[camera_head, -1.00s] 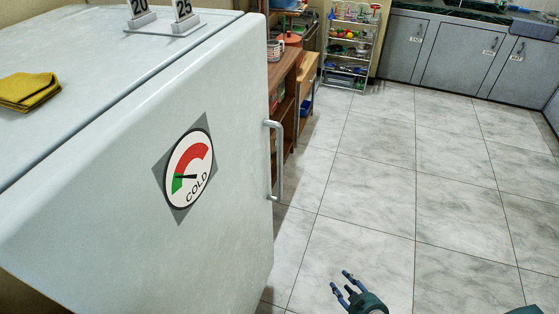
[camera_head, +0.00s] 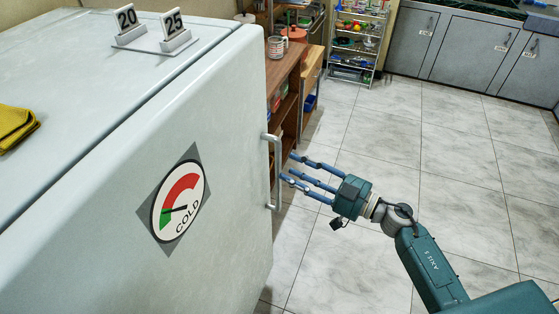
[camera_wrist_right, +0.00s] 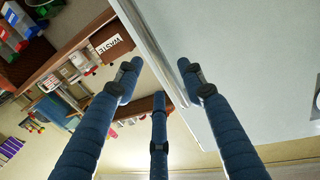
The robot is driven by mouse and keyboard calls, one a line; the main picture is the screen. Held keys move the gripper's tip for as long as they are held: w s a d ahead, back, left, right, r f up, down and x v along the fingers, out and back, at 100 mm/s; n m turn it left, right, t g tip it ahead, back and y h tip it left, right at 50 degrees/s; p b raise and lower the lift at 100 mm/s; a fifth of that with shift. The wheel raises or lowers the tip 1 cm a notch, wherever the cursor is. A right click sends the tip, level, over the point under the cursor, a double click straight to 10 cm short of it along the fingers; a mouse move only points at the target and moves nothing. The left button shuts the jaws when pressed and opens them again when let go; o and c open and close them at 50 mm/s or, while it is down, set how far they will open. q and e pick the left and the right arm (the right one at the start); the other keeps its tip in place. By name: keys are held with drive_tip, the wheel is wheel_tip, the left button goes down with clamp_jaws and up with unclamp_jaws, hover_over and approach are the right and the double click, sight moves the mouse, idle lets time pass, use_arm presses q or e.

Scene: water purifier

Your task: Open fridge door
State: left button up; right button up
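The white fridge (camera_head: 110,190) stands on the left in the head view, its door shut, with a gauge sticker marked COLD (camera_head: 180,208). Its vertical bar handle (camera_head: 278,172) is at the door's right edge. My right gripper (camera_head: 292,170) is open and empty just to the right of the handle, its blue fingers spread and pointing toward it. I cannot tell whether a fingertip touches the handle. My left gripper is not in view.
A yellow cloth (camera_head: 15,127) and number signs (camera_head: 150,30) lie on the fridge top. A wooden shelf (camera_head: 285,75) stands behind the fridge, with a wire rack (camera_head: 357,40) further back. Grey cabinets (camera_head: 470,50) line the back. The tiled floor (camera_head: 450,170) is clear.

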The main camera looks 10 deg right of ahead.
sight(279, 164)
drive_tip(key=x, duration=0.5)
drive_tip(key=shift+w, duration=0.1)
clamp_jaws()
